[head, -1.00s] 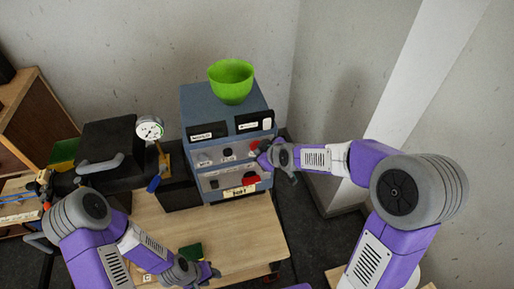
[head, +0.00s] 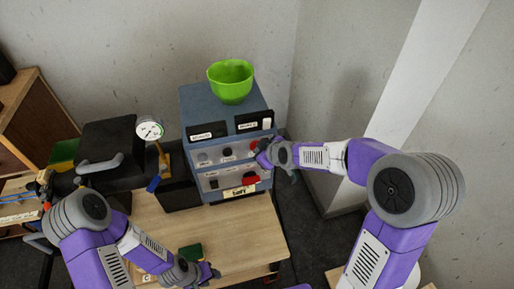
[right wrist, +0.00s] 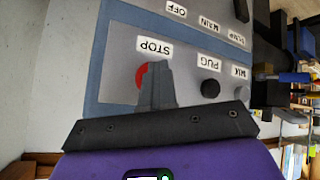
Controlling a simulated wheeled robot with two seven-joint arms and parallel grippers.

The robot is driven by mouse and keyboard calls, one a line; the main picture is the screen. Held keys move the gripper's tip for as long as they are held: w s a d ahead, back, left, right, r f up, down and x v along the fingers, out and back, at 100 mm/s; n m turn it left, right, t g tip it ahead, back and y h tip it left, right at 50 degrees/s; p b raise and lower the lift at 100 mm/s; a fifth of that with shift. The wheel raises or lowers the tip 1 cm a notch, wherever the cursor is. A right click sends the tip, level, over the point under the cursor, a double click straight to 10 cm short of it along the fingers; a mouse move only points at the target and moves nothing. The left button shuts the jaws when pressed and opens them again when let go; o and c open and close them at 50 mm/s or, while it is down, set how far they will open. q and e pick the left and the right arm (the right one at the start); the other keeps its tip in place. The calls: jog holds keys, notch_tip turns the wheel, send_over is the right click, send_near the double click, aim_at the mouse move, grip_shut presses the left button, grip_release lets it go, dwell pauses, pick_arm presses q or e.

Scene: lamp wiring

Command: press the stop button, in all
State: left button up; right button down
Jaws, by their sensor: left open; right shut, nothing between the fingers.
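The red stop button (right wrist: 141,77) is on the front panel of a blue-grey control box (head: 228,100), beside a STOP label (right wrist: 153,48) that appears upside down in the right wrist view. My right gripper (right wrist: 156,70) is shut and empty, its fingertips right at the button and covering part of it. Whether they touch or press it I cannot tell. In the head view my right gripper (head: 262,154) is at the right side of the panel. My left gripper (head: 213,272) is open, low over the table near a dark green block (head: 190,252).
A dark PUG knob (right wrist: 210,89) and a MIX knob (right wrist: 241,93) are beside the stop button. A green bowl (head: 231,80) stands on the box. A gauge (head: 149,130) and black machine (head: 108,145) are to its left. The wooden table (head: 240,230) is mostly clear in front.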

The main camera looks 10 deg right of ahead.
jog(key=shift+w+r, duration=0.1)
jog(key=shift+r, duration=0.2)
jog(key=shift+s+f, duration=0.2)
jog(key=shift+s, duration=0.65)
jog(key=shift+s, duration=0.1)
jog(key=s+p, duration=0.2)
jog(key=s, duration=0.3)
jog(key=shift+d, duration=0.1)
jog(key=shift+f, duration=0.15)
dwell(0.4)
